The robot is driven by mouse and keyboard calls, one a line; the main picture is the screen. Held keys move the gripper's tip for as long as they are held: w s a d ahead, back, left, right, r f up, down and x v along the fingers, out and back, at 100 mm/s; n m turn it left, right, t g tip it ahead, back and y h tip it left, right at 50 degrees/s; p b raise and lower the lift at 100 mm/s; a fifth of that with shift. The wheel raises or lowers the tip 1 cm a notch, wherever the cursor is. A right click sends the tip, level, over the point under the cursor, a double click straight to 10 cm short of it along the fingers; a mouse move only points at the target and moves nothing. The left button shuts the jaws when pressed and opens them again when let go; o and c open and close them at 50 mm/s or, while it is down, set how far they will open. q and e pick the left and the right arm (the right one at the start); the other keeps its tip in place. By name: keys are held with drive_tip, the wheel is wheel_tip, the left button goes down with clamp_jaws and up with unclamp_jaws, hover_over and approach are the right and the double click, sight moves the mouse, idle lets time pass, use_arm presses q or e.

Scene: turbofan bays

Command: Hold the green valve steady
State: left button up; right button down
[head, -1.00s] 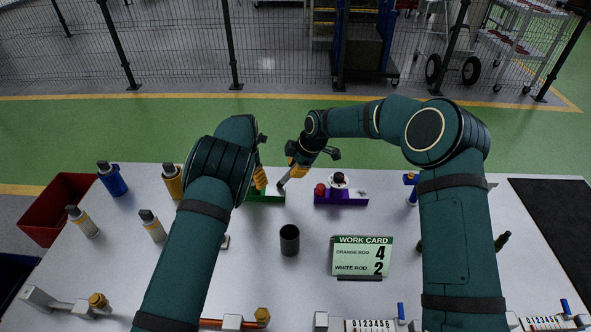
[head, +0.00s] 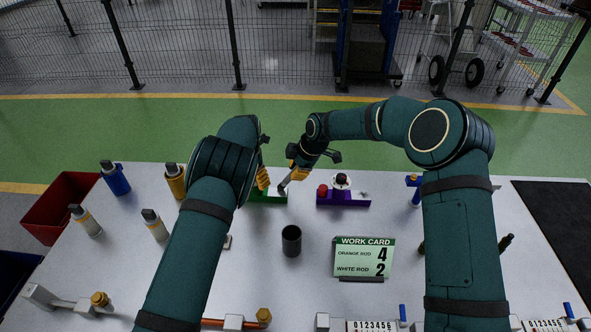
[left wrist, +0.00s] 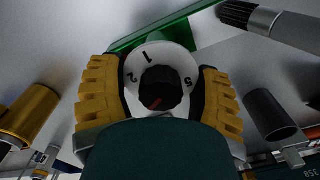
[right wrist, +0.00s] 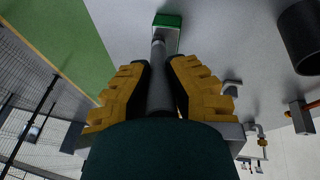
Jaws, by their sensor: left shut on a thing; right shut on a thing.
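The green valve (head: 268,198) stands at the back of the table. In the left wrist view it has a green base (left wrist: 150,43) and a white numbered dial (left wrist: 182,62) with a black knob (left wrist: 160,88). My left gripper (head: 262,178) is shut around the dial, one yellow finger on each side. My right gripper (head: 298,174) is shut on a grey rod (right wrist: 158,85), which slants down to the right end of the green base. I cannot tell whether the rod touches the base. My left arm hides part of the valve.
A purple base (head: 343,201) with a red knob and dial stands to the right. A dark cup (head: 291,241) and the work card (head: 363,258) stand in front. Several bottles stand at the left, near a red bin (head: 62,205).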

drive_tip(key=shift+d, duration=0.65)
drive_tip(key=shift+s+f, duration=0.1)
drive_tip(key=shift+s+a, duration=0.25)
drive_tip(key=shift+s, duration=0.35)
drive_tip(key=shift+s+a, duration=0.25)
drive_tip(key=shift+s, duration=0.35)
drive_tip(key=shift+w, duration=0.15)
drive_tip(key=shift+w, duration=0.7)
drive_tip(key=shift+s+a, duration=0.35)
drive_tip(key=shift+a, duration=0.05)
